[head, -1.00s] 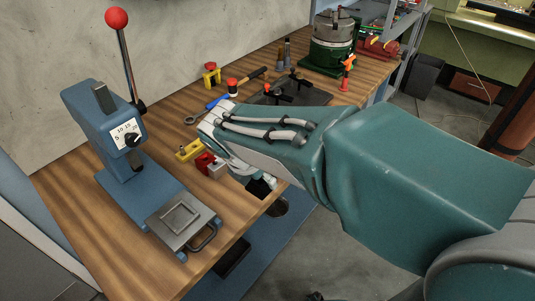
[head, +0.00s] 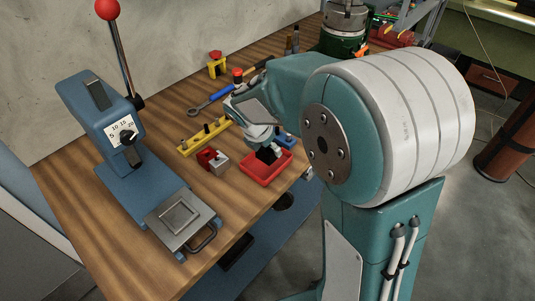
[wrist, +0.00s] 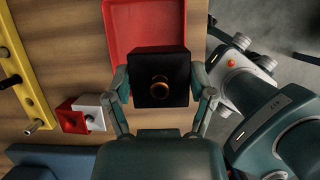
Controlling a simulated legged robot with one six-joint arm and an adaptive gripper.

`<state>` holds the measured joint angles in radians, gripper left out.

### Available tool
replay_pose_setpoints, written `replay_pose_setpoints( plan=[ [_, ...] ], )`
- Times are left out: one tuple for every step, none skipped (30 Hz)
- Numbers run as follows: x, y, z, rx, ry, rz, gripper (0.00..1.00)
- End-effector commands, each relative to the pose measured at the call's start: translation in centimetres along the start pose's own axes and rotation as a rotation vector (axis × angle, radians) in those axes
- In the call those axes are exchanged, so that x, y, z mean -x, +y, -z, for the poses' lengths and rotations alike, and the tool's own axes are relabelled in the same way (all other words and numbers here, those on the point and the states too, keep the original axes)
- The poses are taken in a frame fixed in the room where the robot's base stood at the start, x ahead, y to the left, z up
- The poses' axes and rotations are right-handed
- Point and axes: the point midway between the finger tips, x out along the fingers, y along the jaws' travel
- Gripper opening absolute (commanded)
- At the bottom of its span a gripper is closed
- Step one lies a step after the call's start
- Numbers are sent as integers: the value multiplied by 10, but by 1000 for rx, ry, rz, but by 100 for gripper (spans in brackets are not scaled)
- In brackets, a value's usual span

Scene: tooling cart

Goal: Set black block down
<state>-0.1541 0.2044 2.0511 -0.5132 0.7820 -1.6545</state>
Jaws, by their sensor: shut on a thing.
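My gripper (wrist: 162,92) is shut on the black block (wrist: 160,65), with a finger on each side of it. The block's near face bears a round brass-coloured ring. In the head view my gripper (head: 262,141) points down and the black block (head: 268,154) shows under it, over the back part of a red tray (head: 266,176). In the wrist view the block covers part of the red tray (wrist: 140,22). I cannot tell whether the block touches the tray floor.
A red and grey block pair (head: 214,160) and a yellow bar with pegs (head: 203,139) lie left of the tray. A blue press (head: 125,150) stands further left. A blue wrench (head: 207,99) lies behind. The table's front edge is close to the tray.

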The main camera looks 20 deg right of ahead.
Motion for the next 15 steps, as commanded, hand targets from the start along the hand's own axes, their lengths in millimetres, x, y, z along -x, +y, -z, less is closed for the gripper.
replay_pose_setpoints(
  plan=[
    [-9,5,0,1,0,2,10],
    [-13,7,-1,2,0,2,10],
    [-18,10,-1,2,-1,2,10],
    [-20,11,-2,2,-2,0,10],
    [-22,12,-2,2,-2,-1,10],
    [-24,13,-3,2,-2,-1,10],
    [-25,14,-3,2,-2,-1,10],
    [-27,15,-3,1,-2,-1,10],
    [-30,16,-4,1,-2,0,10],
    [-33,17,-4,1,-1,0,10],
    [-37,17,-2,2,-1,1,10],
    [-44,17,1,4,0,2,10],
    [-48,17,3,4,0,2,10],
    [-52,17,4,4,0,1,10],
    [-57,16,6,4,0,2,10]
  ],
)
